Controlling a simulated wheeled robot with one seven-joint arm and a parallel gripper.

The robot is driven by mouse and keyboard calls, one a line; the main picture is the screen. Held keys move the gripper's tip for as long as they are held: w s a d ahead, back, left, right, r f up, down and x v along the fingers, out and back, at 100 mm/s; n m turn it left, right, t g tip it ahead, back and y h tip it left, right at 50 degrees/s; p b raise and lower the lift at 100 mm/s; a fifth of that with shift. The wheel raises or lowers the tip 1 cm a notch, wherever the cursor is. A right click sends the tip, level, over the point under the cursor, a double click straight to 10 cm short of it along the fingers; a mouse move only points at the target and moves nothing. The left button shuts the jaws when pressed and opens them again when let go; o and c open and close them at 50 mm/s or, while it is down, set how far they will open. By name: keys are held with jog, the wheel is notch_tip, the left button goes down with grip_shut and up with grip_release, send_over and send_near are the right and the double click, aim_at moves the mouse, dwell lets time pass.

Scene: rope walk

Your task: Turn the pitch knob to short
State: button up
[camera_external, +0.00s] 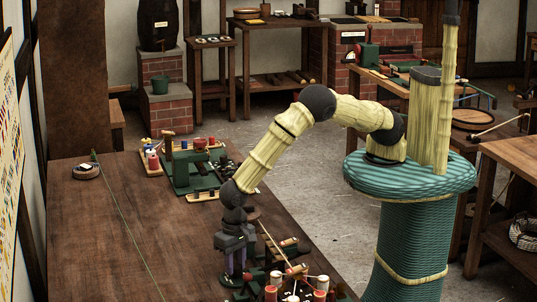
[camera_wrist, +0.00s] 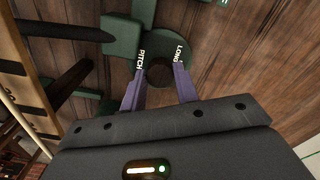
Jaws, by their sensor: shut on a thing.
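The pitch knob (camera_wrist: 160,72) shows in the wrist view as a dark round piece on a green round dial (camera_wrist: 160,35). White lettering reads PITCH to its left and LONG to its right; no SHORT marking is visible. My gripper (camera_wrist: 159,69) has a purple finger on each side of the knob and is shut on it. In the external view my gripper (camera_external: 236,264) points down at the near end of the long wooden table, over green machine parts. The knob cannot be made out there.
Red and white spools (camera_external: 320,286) and wooden bars crowd the table just right of my gripper. A green machine (camera_external: 184,176) stands farther back. A thin green line (camera_external: 128,232) runs along the left of the wooden table (camera_external: 80,250), which is otherwise mostly bare.

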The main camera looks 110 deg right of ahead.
aim_at(236, 266)
jog(key=o, duration=1)
jog(key=shift+c, duration=0.2)
notch_tip(236, 266, up, 18)
jog(key=b, duration=0.2)
jog(key=shift+f, duration=0.25)
jog(key=shift+s+d, duration=0.1)
jog(key=shift+d, duration=0.05)
jog(key=s+d+r+n, duration=0.2)
jog(key=s+d+n, duration=0.2)
jog(key=s+d, duration=0.6)
jog(key=s+d+n+t, duration=0.1)
jog(key=s+d+n, duration=0.3)
jog(key=s, duration=0.3)
jog(key=s+d+n+t, duration=0.1)
jog(key=s+d+n, duration=0.3)
jog(key=s, duration=0.4)
jog(key=shift+s+r+n+p, duration=0.25)
jog(key=shift+s+n+p, duration=0.05)
jog(key=shift+p, duration=0.05)
